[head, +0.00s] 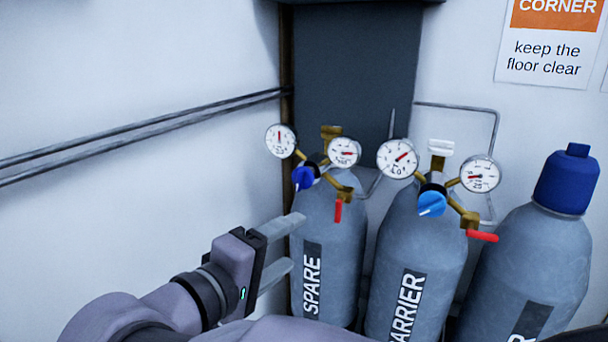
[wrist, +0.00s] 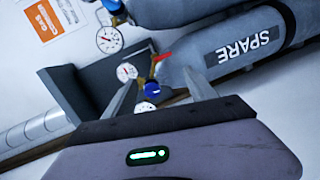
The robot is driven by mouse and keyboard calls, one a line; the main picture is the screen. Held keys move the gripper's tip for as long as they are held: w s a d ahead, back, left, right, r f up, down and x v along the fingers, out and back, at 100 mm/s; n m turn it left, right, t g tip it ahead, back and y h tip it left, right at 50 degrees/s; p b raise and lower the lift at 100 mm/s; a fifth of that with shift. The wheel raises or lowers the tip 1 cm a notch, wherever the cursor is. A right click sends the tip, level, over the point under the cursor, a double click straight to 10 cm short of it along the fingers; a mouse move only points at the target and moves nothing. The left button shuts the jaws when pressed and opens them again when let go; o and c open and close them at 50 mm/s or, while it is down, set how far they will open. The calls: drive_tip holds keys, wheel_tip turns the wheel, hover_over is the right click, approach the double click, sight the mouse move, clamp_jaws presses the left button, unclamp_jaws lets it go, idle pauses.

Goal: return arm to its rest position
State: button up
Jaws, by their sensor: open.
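My gripper (head: 290,245) is open and empty in the head view, its two grey fingers pointing right at the left side of the cylinder marked SPARE (head: 332,240). The fingers overlap the cylinder's left edge in the picture; I cannot tell whether they touch it. In the wrist view my gripper (wrist: 160,98) shows its fingers spread, with the dark blue regulator knob (wrist: 152,89) of the SPARE cylinder (wrist: 220,48) seen between them. The same dark blue knob (head: 303,178) is above the fingers in the head view.
The CARRIER cylinder (head: 420,250), with a light blue knob (head: 432,204) and red lever (head: 482,236), stands right of SPARE. A blue-capped cylinder (head: 530,260) is further right. Pipes (head: 140,132) run along the left wall. A sign (head: 548,55) says to keep the floor clear.

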drive_tip(key=s+d+f+m+g, duration=0.2)
drive_tip(key=s+d+f+g, duration=0.15)
drive_tip(key=d, duration=0.45)
drive_tip(key=s+d+f+m+g, duration=0.25)
drive_tip(key=d+f+g, duration=0.2)
drive_tip(key=d, duration=0.35)
drive_tip(key=s+a+f+m+y+b, duration=0.1)
drive_tip(key=s+f+m+y, duration=0.6)
drive_tip(key=s+m+y, duration=0.3)
drive_tip(key=shift+s+a, duration=0.15)
drive_tip(key=shift+a, duration=0.15)
drive_tip(key=shift+c, duration=0.4)
idle(3.1)
